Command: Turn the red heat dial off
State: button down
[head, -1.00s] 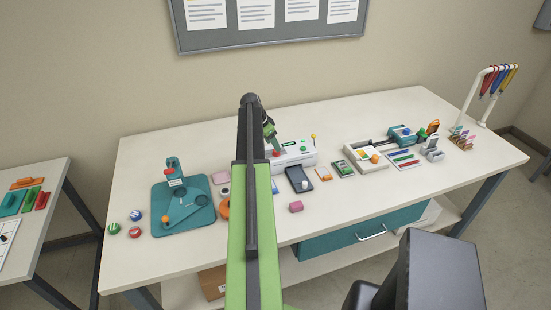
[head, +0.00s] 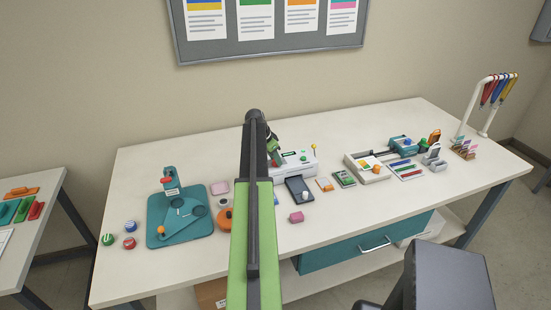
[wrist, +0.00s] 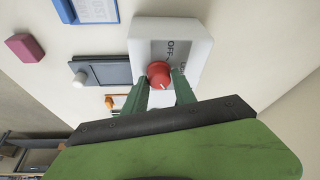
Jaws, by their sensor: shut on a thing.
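The red heat dial (wrist: 159,74) sits on the end of the white laminator (wrist: 170,28), next to a grey label reading OFF. A small pale mark shows on the dial's face, on its lower side in the wrist view. My gripper (wrist: 160,82) has its two green fingers on either side of the dial, shut on it. In the head view my gripper (head: 274,157) reaches down to the left part of the laminator (head: 304,158). The dial is mostly hidden there behind the fingers.
A dark tray with a white knob (head: 299,188) lies in front of the laminator, with a pink block (head: 296,217) nearer the edge. A teal board (head: 159,232) with a small press is at left. The table's front right is clear.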

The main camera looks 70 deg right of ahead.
jog(key=n, duration=0.1)
jog(key=n+t, duration=0.1)
jog(key=n, duration=0.1)
jog(key=shift+a+n+h, duration=0.25)
jog(key=shift+n+h, duration=0.05)
jog(key=n+t, duration=0.1)
jog(key=n, duration=0.1)
jog(key=n+t, duration=0.1)
jog(key=n, duration=0.1)
jog(key=shift+s+f+n, duration=0.1)
jog(key=shift+s+n, duration=0.1)
jog(key=shift+n, duration=0.1)
jog(key=n+t, duration=0.1)
jog(key=n, duration=0.1)
jog(key=n+t, duration=0.1)
jog(key=n, duration=0.2)
jog(key=shift+s+d+n, duration=0.1)
jog(key=shift+n, duration=0.2)
jog(key=n+y, duration=0.1)
jog(key=n, duration=0.1)
jog(key=n+t+y, duration=0.1)
jog(key=n, duration=0.2)
jog(key=shift+s+d, duration=0.1)
jog(key=shift+d, duration=0.1)
jog(key=n+y, duration=0.1)
jog(key=n, duration=0.1)
jog(key=n+t, duration=0.1)
jog(key=n, duration=0.2)
jog(key=shift+y, duration=0.4)
